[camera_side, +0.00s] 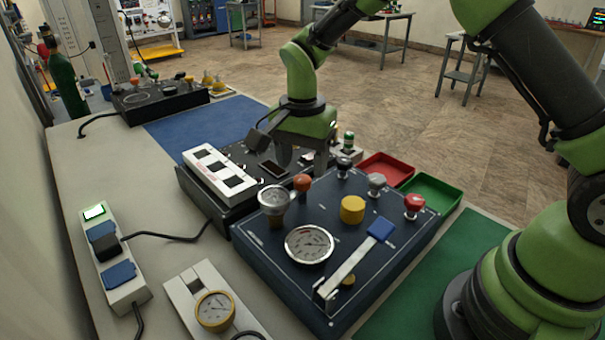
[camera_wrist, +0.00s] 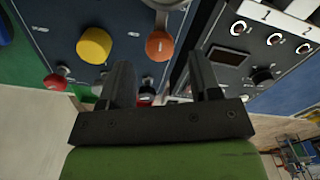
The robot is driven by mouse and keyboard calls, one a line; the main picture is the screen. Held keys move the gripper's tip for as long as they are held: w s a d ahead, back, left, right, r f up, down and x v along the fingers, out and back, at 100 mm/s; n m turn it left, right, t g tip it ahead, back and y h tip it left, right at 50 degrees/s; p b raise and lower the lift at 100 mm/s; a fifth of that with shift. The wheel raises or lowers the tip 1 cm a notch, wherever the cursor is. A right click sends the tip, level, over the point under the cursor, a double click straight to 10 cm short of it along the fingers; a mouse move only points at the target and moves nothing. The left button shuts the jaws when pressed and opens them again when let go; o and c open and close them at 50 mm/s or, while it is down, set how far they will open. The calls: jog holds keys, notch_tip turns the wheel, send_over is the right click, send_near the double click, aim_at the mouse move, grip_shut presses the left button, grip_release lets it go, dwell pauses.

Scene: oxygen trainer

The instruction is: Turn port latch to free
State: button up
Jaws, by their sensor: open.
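The dark blue panel box (camera_side: 262,258) carries several knobs, a dial gauge (camera_side: 309,244) and a flat metal lever (camera_side: 350,265) with a blue grip. I cannot tell for sure which part is the port latch. My gripper (camera_side: 305,163) points down near the panel's far left edge, beside the second black box. In the wrist view my gripper (camera_wrist: 162,70) is open and empty. The orange knob (camera_wrist: 159,46) shows beyond the gap between the fingertips, apart from them; in the side view it (camera_side: 302,183) stands near the far left edge. The fingers partly hide dark knobs behind them.
A yellow knob (camera_side: 352,209), a red knob (camera_side: 414,203) and a grey knob (camera_side: 376,182) stand up from the panel. The black box (camera_side: 205,195) with a white strip adjoins it. Red (camera_side: 388,168) and green (camera_side: 436,190) trays lie behind. The blue mat (camera_side: 200,128) is clear.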

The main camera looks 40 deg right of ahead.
aim_at(303, 178)
jog(key=shift+f, duration=1.75)
jog(key=shift+c, duration=0.2)
jog(key=c, duration=0.9)
